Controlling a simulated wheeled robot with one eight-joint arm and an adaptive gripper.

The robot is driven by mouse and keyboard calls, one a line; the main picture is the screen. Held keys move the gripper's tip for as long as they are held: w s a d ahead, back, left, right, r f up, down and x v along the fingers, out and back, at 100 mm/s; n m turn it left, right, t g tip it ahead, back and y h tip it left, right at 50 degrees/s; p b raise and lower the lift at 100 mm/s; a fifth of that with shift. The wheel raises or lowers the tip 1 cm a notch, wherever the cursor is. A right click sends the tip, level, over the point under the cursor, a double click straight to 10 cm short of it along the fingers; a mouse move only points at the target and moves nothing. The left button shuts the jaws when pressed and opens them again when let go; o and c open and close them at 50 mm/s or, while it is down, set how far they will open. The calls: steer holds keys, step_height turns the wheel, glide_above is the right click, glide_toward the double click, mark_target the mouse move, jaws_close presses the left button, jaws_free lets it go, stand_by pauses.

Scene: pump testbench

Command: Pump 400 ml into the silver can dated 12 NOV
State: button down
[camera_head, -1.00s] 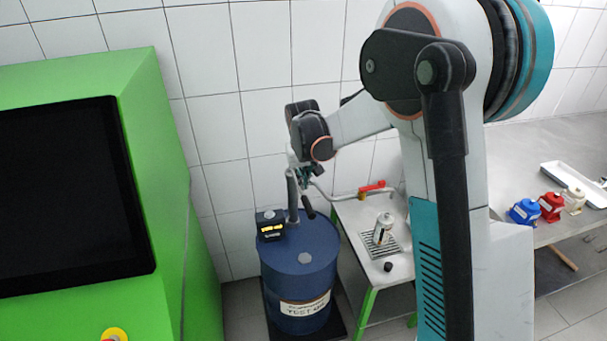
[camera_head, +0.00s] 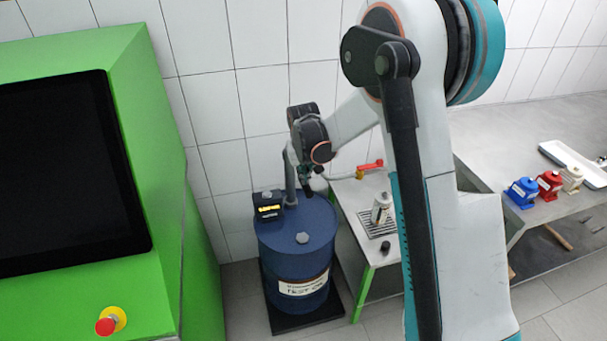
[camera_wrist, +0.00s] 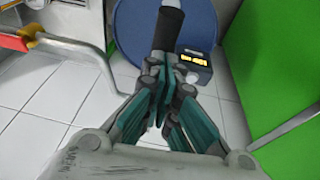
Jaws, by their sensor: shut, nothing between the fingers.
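A silver can (camera_head: 381,208) stands upright on a dark grate on the small bench; its date is too small to read. The blue drum (camera_head: 297,255) carries the grey pump post (camera_head: 290,175) and a black counter (camera_head: 268,206) with amber digits, which I cannot read surely. The counter also shows in the wrist view (camera_wrist: 192,66). The pump lever's black grip (camera_wrist: 168,30) lies just ahead of my gripper (camera_wrist: 163,98), which is shut and empty; I cannot tell whether they touch. In the head view, my gripper (camera_head: 312,182) is small and partly hidden beside the post.
A pipe with a red valve handle (camera_head: 370,168) runs over the small bench (camera_head: 368,262). A black cap (camera_head: 385,247) lies near its front. Blue (camera_head: 522,192), red (camera_head: 549,183) and cream (camera_head: 571,178) containers and a white tray (camera_head: 575,162) occupy the right table. A green cabinet (camera_head: 160,200) stands left.

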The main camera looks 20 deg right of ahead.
steer(key=shift+s+f+b, duration=0.2)
steer(key=shift+f+b, duration=0.35)
steer(key=shift+f, duration=0.05)
step_height(320, 180, down, 12)
steer(key=t+b, duration=0.4)
steer(key=b, duration=0.7)
steer(key=shift+f, duration=0.25)
steer(key=shift+s, duration=0.1)
